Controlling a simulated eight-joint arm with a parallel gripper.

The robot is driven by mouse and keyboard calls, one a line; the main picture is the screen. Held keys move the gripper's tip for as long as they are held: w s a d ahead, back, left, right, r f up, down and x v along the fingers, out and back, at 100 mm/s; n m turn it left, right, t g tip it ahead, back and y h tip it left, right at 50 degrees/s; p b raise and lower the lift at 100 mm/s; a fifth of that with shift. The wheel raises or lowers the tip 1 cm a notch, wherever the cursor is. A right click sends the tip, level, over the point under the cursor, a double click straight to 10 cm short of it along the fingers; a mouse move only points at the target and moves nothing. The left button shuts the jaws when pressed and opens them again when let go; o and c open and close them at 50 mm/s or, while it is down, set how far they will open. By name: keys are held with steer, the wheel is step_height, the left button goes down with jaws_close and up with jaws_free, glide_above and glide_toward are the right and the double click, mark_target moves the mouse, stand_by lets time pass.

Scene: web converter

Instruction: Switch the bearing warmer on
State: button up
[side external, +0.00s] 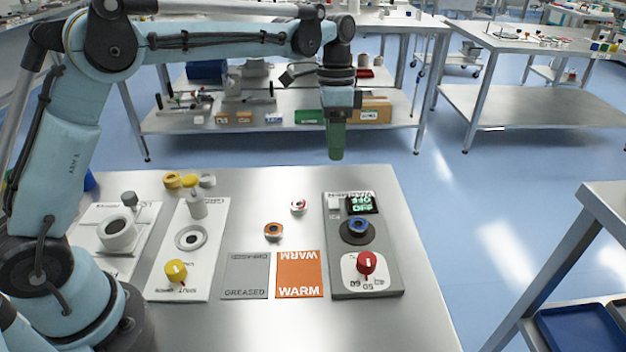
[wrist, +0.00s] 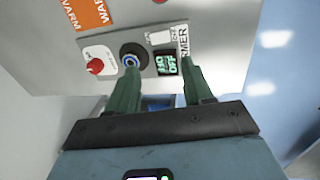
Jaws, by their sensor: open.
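The bearing warmer is a grey panel (side external: 386,272) at the right of the metal table. It has a red knob (side external: 366,264) on a white dial plate, a dark round plate (side external: 346,237) bearing a blue-ringed bearing (side external: 358,225), a small white switch (side external: 335,203) and a display (side external: 364,204) that seems to read OFF. In the wrist view the red knob (wrist: 96,66), bearing (wrist: 130,61) and display (wrist: 166,65) show beyond the fingers. My gripper (side external: 336,155) is open and empty, raised above the warmer's far end; its two green fingers (wrist: 161,68) are apart in the wrist view.
Left of the warmer are an orange WARM mat (side external: 300,276), a grey GREASED mat (side external: 247,277) and two loose bearings, one orange-ringed (side external: 272,232) and one red-and-white (side external: 298,207). A white panel (side external: 217,230) with a yellow knob (side external: 176,272) stands farther left.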

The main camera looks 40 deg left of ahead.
mark_target(333, 204)
steer(key=f, duration=0.3)
steer(key=s+d+f, duration=0.1)
steer(key=f, duration=0.7)
steer(key=shift+s+d+f, duration=0.25)
steer(key=c, duration=0.8)
steer(key=shift+s+d+t+y, duration=0.25)
steer(key=shift+t+y, duration=0.45)
steer(key=shift+s+d+t+y, duration=0.1)
steer(key=shift+t+y, duration=0.7)
steer(key=o, duration=0.8)
